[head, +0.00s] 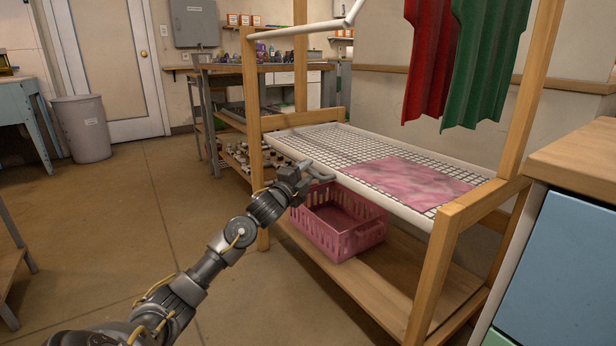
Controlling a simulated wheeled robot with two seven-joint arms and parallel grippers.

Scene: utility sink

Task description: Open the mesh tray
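The mesh tray (335,146) is a white-framed wire grid set flat in a wooden rack. A pink marbled sheet (410,181) lies on its right part. My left gripper (326,174) is at the front edge of the tray, near its white front rail. Its fingers appear apart, with nothing seen between them. I cannot tell whether it touches the rail. My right gripper is not in view.
A pink basket (338,222) stands on the rack's lower wooden shelf (400,290), below the tray. Red (428,55) and green (484,60) corrugated sheets hang above. A blue-fronted cabinet (560,265) is close at the right.

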